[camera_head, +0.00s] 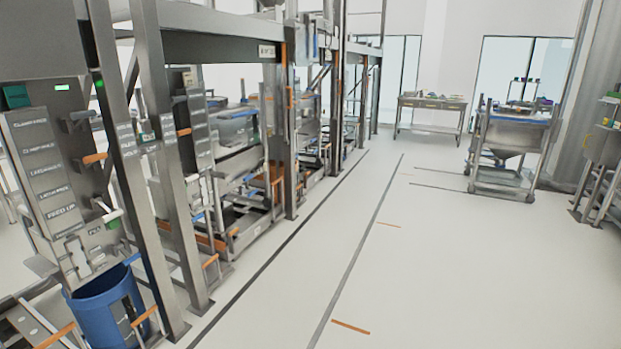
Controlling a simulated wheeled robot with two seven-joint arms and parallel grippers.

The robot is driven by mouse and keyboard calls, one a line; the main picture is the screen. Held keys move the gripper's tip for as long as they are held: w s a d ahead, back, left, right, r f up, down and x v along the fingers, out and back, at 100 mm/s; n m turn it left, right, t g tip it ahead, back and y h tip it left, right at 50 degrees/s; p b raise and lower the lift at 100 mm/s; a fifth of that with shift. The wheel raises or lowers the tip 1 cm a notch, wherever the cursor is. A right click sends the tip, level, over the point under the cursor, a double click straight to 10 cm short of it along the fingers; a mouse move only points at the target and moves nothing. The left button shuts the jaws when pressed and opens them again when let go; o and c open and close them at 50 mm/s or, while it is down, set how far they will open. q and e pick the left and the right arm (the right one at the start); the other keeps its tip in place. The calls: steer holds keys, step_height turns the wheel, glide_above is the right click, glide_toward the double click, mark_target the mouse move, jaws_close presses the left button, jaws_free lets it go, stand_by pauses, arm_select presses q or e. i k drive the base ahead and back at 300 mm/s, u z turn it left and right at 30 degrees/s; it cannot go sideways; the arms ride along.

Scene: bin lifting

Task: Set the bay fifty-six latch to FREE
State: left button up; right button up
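A row of grey metal lift bays stands along the left. The nearest bay post has a panel with several stacked label plates (47,171); their lettering is too small to read surely. A second label column (197,128) stands on the bay behind. Neither of my grippers is in view.
A blue bin (95,306) stands at the lower left, under the nearest panel. A wheeled hopper cart (507,140) stands at the back right, and a metal table (431,105) at the back. The pale floor (450,260) between is clear.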

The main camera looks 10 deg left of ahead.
mark_target(88, 160)
steer(key=u, duration=0.1)
steer(key=i, duration=1.75)
steer(key=u, duration=1.35)
steer(key=i, duration=1.15)
steer(key=u, duration=1)
steer(key=i, duration=0.25)
steer(key=u, duration=0.2)
